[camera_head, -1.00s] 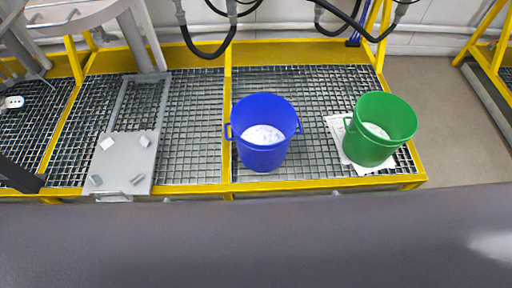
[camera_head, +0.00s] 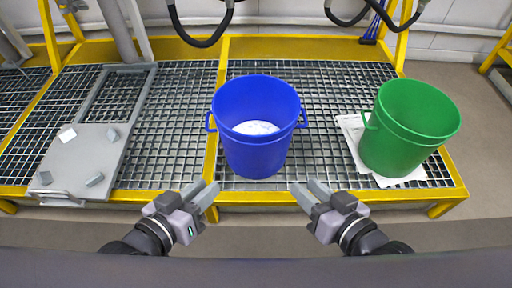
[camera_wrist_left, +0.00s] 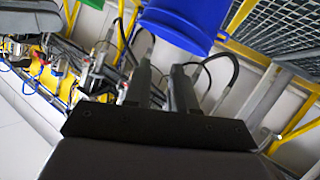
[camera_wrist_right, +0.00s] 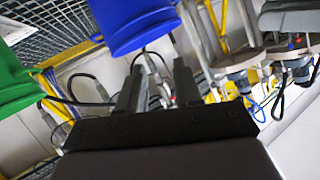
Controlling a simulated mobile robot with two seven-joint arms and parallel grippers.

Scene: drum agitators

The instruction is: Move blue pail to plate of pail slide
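The blue pail (camera_head: 256,150) stands upright on the metal grating, with white material inside and a small handle on each side. The plate of the pail slide (camera_head: 82,160) is a grey plate with several small blocks on it, at the left of the grating. My left gripper (camera_head: 208,194) is open and empty, in front and to the left of the pail. My right gripper (camera_head: 304,190) is open and empty, in front and to the right of it. Neither touches the pail. The pail also shows in the left wrist view (camera_wrist_left: 185,22) and the right wrist view (camera_wrist_right: 135,22).
A green pail (camera_head: 408,135) stands on white sheets (camera_head: 352,128) to the right of the blue pail. A yellow frame edge (camera_head: 330,196) runs along the front of the grating (camera_head: 160,130). Black hoses (camera_head: 205,40) hang at the back. Grating between plate and blue pail is clear.

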